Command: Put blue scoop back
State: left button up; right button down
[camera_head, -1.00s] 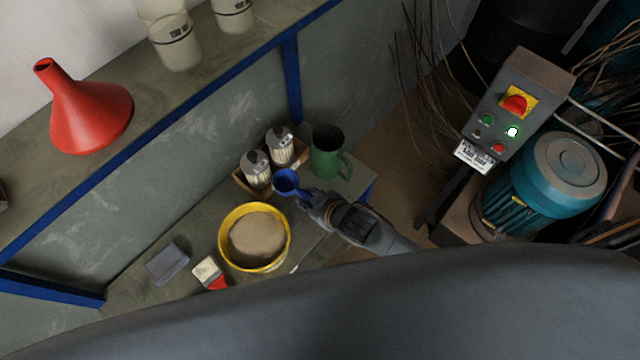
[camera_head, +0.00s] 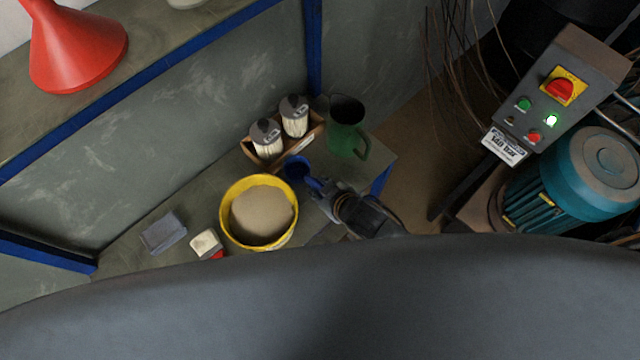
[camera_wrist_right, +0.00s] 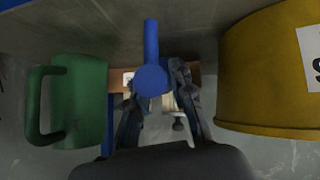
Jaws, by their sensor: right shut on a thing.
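The blue scoop (camera_head: 296,169) is at the fingertips of my right gripper (camera_head: 315,187), between the yellow bucket (camera_head: 231,187) and the wooden tray (camera_head: 318,133). In the right wrist view, the scoop (camera_wrist_right: 151,78) lies between the two fingers of my right gripper (camera_wrist_right: 158,88), which is shut on it. The yellow bucket (camera_wrist_right: 262,85) of tan powder stands to the right there. I cannot tell whether the scoop touches the bench. My left gripper is not in view.
A green jug (camera_head: 345,135) stands close beyond my right gripper. Two jars (camera_head: 294,118) stand in the wooden tray. A grey block (camera_head: 163,233) and a brush (camera_head: 207,244) lie left of the bucket. A red funnel (camera_head: 72,50) is on the upper shelf.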

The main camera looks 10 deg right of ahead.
jog(key=shift+f+b, duration=0.35)
jog(key=shift+f, duration=0.2)
jog(key=c, duration=1.1)
grip_release()
jog(key=v, duration=1.2)
